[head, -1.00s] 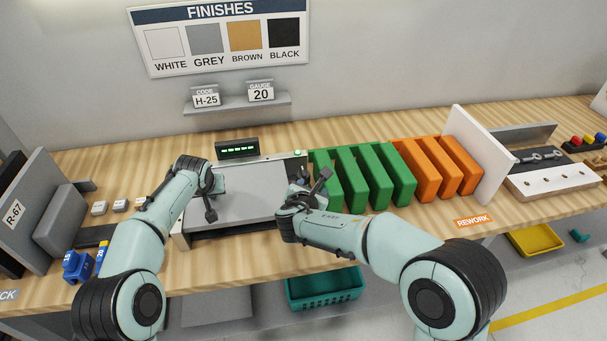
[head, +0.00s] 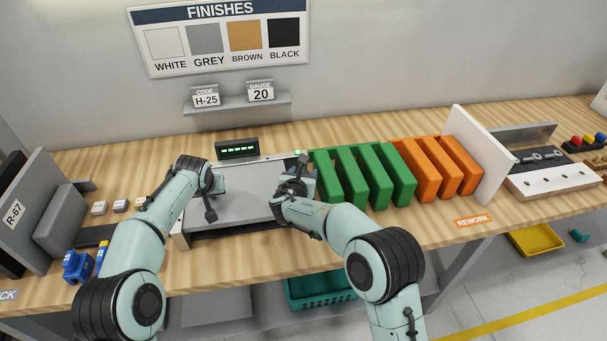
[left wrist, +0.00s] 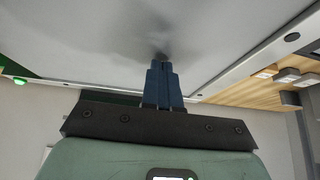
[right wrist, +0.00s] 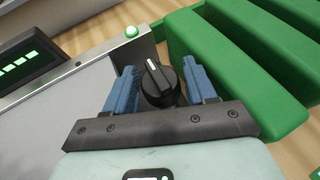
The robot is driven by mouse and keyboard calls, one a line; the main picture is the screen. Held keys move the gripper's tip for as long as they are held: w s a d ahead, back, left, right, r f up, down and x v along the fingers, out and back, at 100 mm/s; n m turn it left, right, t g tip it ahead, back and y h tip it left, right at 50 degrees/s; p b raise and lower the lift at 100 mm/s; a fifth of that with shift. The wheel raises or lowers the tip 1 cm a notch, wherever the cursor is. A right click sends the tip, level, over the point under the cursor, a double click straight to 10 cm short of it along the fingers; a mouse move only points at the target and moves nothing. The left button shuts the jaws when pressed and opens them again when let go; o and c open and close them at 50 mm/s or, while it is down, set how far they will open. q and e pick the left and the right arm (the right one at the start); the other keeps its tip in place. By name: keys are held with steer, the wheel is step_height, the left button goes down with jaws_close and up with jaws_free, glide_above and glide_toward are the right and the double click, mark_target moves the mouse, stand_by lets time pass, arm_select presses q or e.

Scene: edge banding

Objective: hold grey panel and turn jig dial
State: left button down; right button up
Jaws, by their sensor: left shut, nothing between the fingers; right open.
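The grey panel (head: 245,185) lies flat in the jig on the bench; it also fills much of the left wrist view (left wrist: 90,40). My left gripper (left wrist: 160,65) is shut and empty, its fingertips at the panel's surface, with a dark shadow at the contact. The black jig dial (right wrist: 157,82) with a white pointer line sits at the jig's right end. My right gripper (right wrist: 155,85) is open, with one blue finger on each side of the dial, apart from it as far as I can see. In the head view, my right gripper (head: 298,180) hides most of the dial.
A display (head: 237,149) with green bars and a lit green button (right wrist: 132,32) are on the jig. Green slotted blocks (head: 365,175) stand close on the right, then orange ones (head: 437,165). Blue items (head: 78,265) sit at the front left.

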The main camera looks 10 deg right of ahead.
steer(key=shift+w+d+f, duration=0.1)
steer(key=shift+w+f, duration=0.1)
steer(key=c, duration=0.7)
